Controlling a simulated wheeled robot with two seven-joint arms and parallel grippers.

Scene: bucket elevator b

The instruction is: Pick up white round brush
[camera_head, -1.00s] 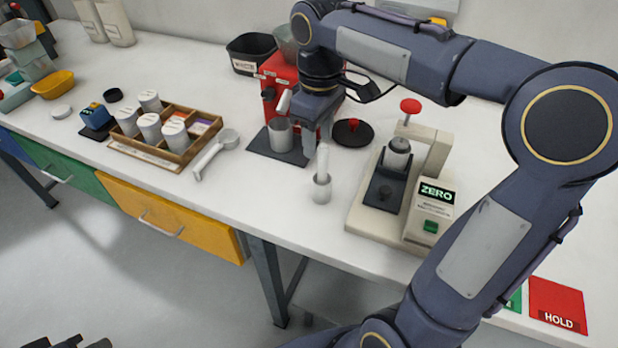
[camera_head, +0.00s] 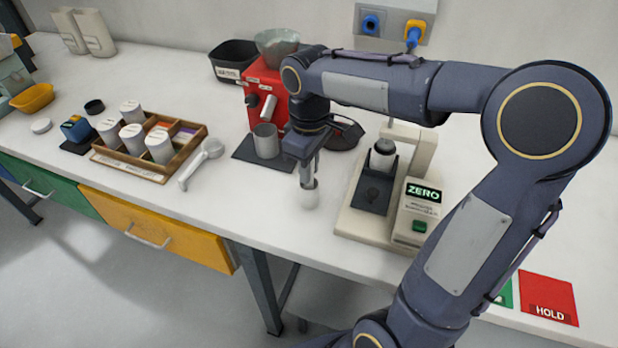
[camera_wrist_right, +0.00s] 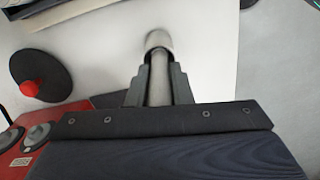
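In the right wrist view the fingers (camera_wrist_right: 159,78) lie close along the handle. I cannot tell whether they press on it or leave a thin gap. The gripper hides most of the brush in the head view. My left gripper is out of view.
A scale with a ZERO display (camera_head: 423,193) stands close right of the cup. A red machine (camera_head: 262,95) with a metal cup (camera_head: 265,140) stands behind left. A white scoop (camera_head: 203,163) and a wooden jar tray (camera_head: 190,160) lie left. The bench in front is clear.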

